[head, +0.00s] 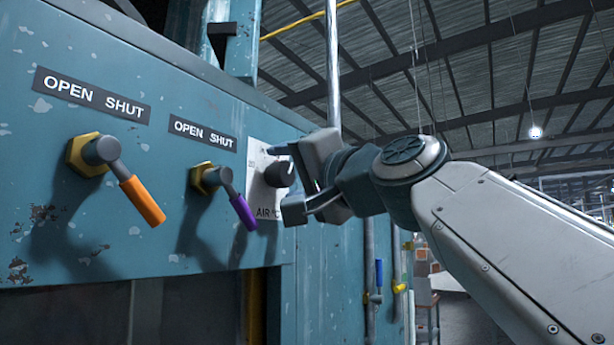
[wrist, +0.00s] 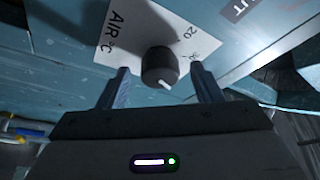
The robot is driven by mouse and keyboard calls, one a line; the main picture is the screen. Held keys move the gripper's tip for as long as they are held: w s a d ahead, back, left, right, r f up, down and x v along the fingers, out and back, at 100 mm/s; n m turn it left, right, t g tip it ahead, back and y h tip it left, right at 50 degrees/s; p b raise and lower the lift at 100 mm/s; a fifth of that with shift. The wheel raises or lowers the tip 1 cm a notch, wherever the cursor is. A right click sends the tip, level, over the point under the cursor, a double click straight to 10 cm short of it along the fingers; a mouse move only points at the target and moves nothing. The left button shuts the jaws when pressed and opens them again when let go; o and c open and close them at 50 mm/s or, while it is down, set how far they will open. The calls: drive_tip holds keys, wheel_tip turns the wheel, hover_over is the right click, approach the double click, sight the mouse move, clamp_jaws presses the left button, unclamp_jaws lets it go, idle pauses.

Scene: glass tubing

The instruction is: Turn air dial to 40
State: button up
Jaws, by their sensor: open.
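The air dial is a round black knob (head: 280,174) on a white plate (head: 262,157) marked AIR °C, fixed to the blue panel. In the wrist view the knob (wrist: 160,67) has a white pointer mark near its lower edge, and the plate (wrist: 135,40) shows the numbers 20 and 30. Other numbers are hidden or out of view. My gripper (head: 284,180) is open, with its fingers on either side of the knob. In the wrist view the fingers (wrist: 160,82) stand apart from the knob, with a gap on each side.
Left of the dial are two OPEN/SHUT valves, one with a purple handle (head: 239,208) and one with an orange handle (head: 142,201). Pipes with blue and yellow valve handles (head: 379,275) stand below my arm. Free room lies to the right of the panel.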

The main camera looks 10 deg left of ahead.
drive_tip(key=b+v, duration=0.5)
drive_tip(key=v, duration=0.8)
drive_tip(key=shift+s+d+b, duration=0.2)
drive_tip(key=shift+s+b, duration=0.05)
drive_tip(key=shift+b, duration=0.15)
